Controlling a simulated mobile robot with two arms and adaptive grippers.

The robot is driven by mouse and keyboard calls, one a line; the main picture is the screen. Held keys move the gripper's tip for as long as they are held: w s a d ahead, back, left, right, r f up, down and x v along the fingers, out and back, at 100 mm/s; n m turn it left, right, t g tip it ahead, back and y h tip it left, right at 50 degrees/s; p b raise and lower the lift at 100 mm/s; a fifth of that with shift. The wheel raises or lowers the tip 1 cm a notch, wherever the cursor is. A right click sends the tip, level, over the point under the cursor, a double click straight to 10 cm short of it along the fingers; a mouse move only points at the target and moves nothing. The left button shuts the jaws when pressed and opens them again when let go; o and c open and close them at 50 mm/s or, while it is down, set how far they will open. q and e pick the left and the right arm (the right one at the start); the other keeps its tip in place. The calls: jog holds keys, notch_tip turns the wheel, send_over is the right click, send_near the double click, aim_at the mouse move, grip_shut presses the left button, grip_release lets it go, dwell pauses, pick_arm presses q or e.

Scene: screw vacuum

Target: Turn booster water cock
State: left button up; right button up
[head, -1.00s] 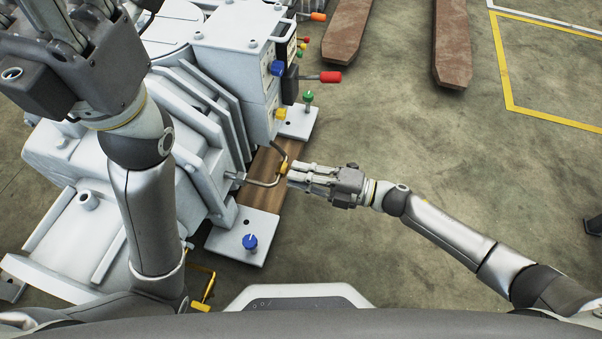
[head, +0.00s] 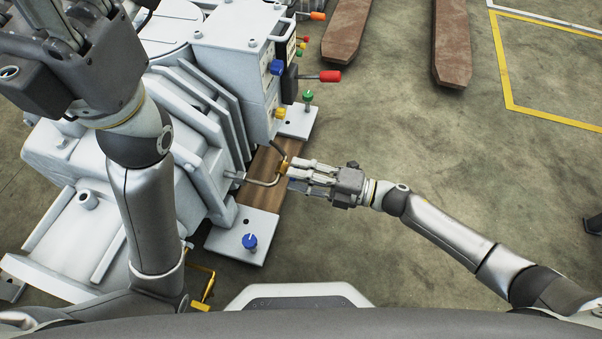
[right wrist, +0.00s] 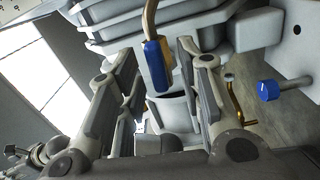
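A brass cock (head: 284,167) sits on a thin bent pipe at the right side of the pale grey machine. In the right wrist view its flat blue handle (right wrist: 157,64) hangs from the brass pipe. My right gripper (head: 294,176) reaches the cock from the right in the head view. In the right wrist view its fingers (right wrist: 160,78) are apart, on either side of the blue handle, with visible gaps. My left gripper (head: 66,22) is raised at the upper left, partly cut off by the frame, and its opening is unclear.
The grey machine (head: 205,125) fills the left. A blue knob (head: 250,242) stands on its lower base plate. Blue, red, green and yellow controls line its right side, including a red-tipped lever (head: 330,76). Brown beams (head: 452,45) lie at the top. The floor at right is clear.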

jog(key=v, duration=1.2)
jog(key=shift+d, duration=0.1)
dwell(0.4)
